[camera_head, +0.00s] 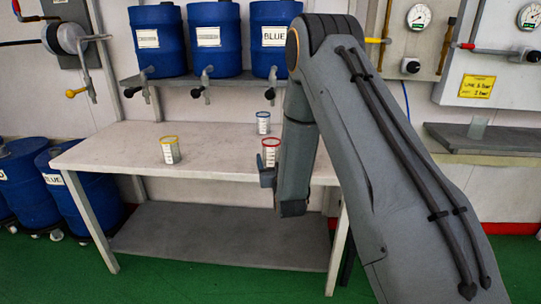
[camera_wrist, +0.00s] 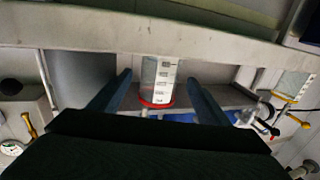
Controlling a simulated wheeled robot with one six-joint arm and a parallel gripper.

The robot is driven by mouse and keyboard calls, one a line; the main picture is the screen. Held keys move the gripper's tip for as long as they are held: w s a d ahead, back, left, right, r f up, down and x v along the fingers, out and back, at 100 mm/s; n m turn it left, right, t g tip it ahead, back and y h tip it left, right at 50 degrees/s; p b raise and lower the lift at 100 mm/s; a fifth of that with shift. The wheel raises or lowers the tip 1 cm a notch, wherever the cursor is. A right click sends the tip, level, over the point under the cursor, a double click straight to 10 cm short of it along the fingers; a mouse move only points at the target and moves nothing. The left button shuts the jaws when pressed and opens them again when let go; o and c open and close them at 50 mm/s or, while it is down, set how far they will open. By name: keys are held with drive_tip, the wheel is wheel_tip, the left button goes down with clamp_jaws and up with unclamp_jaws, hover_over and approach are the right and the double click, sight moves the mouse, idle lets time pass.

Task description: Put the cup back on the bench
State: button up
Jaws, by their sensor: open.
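A clear measuring cup with a red rim (camera_head: 271,153) appears to stand at the bench's front right. The bench (camera_head: 120,150) has a pale top. My gripper (camera_head: 267,178) is at the bench's front edge by this cup, partly hidden by my arm. In the upside-down wrist view my gripper's fingers (camera_wrist: 160,78) are open, one on each side of the red-rimmed cup (camera_wrist: 158,84), with gaps on both sides. A yellow-rimmed cup (camera_head: 170,150) stands to the left, and a blue-rimmed cup (camera_head: 263,122) stands farther back.
Several blue drums with taps, one drum (camera_head: 208,38) in the middle, stand on a shelf (camera_head: 180,79) above the bench. More drums (camera_head: 28,180) stand on the floor at left. The bench's middle is clear.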

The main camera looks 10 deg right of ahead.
drive_tip(key=s+d+r+g, duration=0.2)
drive_tip(key=s+g, duration=0.7)
drive_tip(key=s, duration=1.3)
drive_tip(key=s+d+r+m+g+y, duration=0.1)
drive_tip(key=s+g, duration=0.8)
drive_tip(key=s, duration=1.3)
drive_tip(key=shift+d+r, duration=0.55)
drive_tip(key=shift+d, duration=0.25)
drive_tip(key=a+r+n+p, duration=0.1)
drive_tip(key=a+r+p, duration=0.2)
drive_tip(key=a+p, duration=0.2)
drive_tip(key=shift+a+n, duration=0.3)
drive_tip(key=shift+a, duration=0.1)
